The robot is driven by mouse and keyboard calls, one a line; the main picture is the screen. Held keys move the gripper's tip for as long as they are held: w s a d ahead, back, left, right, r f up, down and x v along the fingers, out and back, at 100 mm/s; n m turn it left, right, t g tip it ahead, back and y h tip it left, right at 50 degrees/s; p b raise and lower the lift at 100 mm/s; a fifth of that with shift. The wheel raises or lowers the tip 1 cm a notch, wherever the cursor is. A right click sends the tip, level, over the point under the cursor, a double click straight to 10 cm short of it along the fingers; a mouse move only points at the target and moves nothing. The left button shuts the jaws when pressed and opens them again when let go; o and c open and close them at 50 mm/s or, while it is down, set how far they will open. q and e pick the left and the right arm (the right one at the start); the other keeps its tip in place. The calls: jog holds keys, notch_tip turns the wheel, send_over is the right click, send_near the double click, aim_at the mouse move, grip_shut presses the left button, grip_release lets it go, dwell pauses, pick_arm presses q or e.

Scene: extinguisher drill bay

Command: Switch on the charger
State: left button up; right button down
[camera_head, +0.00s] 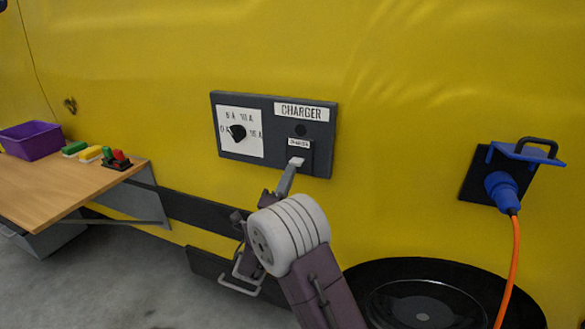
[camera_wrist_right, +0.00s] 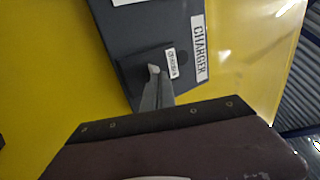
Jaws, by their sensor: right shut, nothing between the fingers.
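The charger panel (camera_head: 271,150) is a dark plate on the yellow vehicle side, with a "CHARGER" label at its top right. A small pale switch lever (camera_head: 296,161) sits below a smaller label; it also shows in the right wrist view (camera_wrist_right: 154,69). A black rotary knob (camera_head: 237,132) on a white dial marked in amps is at the panel's left. My right gripper (camera_head: 290,171) is shut and empty, its tips right at the lever; I cannot tell whether they touch. In the right wrist view the fingertips (camera_wrist_right: 155,80) meet the lever's lower end. My left gripper is not in view.
A blue plug (camera_head: 502,190) with an orange cable sits in a socket at the right. A wooden shelf (camera_head: 60,190) at the left bears a purple bin (camera_head: 32,141) and several small coloured items. A dark wheel (camera_head: 440,300) is below right.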

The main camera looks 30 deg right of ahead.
aim_at(296, 157)
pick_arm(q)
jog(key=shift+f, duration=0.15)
pick_arm(e)
jog(key=shift+x, duration=1.6)
jog(key=shift+w+r+y+p, duration=0.15)
jog(key=shift+r+y+p, duration=0.3)
jog(key=shift+p, duration=0.7)
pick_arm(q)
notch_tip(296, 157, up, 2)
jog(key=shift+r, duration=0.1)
pick_arm(e)
jog(key=shift+f+h, duration=0.25)
jog(key=shift+f, duration=0.05)
